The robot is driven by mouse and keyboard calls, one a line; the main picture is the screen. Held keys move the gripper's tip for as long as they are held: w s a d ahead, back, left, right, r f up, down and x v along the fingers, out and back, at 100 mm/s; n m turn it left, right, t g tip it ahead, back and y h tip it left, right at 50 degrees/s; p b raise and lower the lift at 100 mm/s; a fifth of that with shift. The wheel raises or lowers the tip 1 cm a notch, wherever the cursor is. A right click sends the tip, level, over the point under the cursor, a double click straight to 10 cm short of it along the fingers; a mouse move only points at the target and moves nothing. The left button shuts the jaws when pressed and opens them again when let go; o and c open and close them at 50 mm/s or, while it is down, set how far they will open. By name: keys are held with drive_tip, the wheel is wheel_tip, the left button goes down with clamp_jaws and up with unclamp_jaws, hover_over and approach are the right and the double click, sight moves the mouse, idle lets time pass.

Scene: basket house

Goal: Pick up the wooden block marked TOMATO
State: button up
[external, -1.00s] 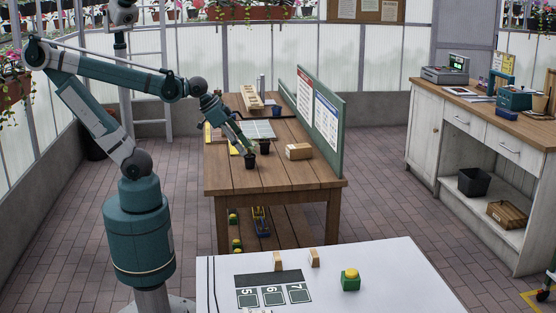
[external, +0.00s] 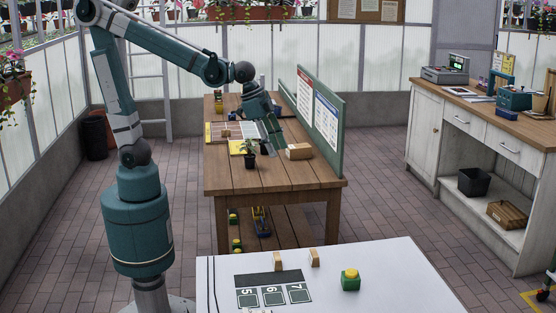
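Two small upright wooden blocks stand at the back edge of the white table in front, one on the left (external: 278,261) and one on the right (external: 314,257). A tan box-like block (external: 298,152) lies on the brown wooden workbench (external: 240,182). No TOMATO marking is readable on any of them. My gripper (external: 274,147) points down over the workbench, just left of the tan block. Contact cannot be told, nor whether the fingers are open or shut. My arm hides part of the workbench's back.
A black pot with a green plant (external: 250,161) stands left of my gripper. A green board with posters (external: 320,120) stands along the workbench's right edge. A green-and-yellow button box (external: 350,280) is on the white table. The workbench's front is clear.

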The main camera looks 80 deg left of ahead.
drive_tip(key=w+d+m+g+p, duration=0.1)
drive_tip(key=w+d+m+p, duration=0.3)
drive_tip(key=d, duration=0.5)
drive_tip(key=m+g+y+p, duration=0.1)
drive_tip(key=m+g+p, duration=0.2)
drive_tip(key=m+p, duration=0.35)
hover_over(314, 253)
drive_tip(key=b, duration=0.1)
drive_tip(key=f, duration=0.9)
drive_tip(key=a+f, duration=0.1)
drive_tip(key=f, duration=0.4)
drive_tip(key=shift+w+f, duration=0.25)
drive_tip(key=shift+s+d+f+m, duration=0.15)
drive_tip(key=shift+d+f+m, duration=0.1)
drive_tip(key=shift+d+f, duration=0.15)
drive_tip(key=shift+f, duration=1.25)
drive_tip(key=shift+f, duration=0.1)
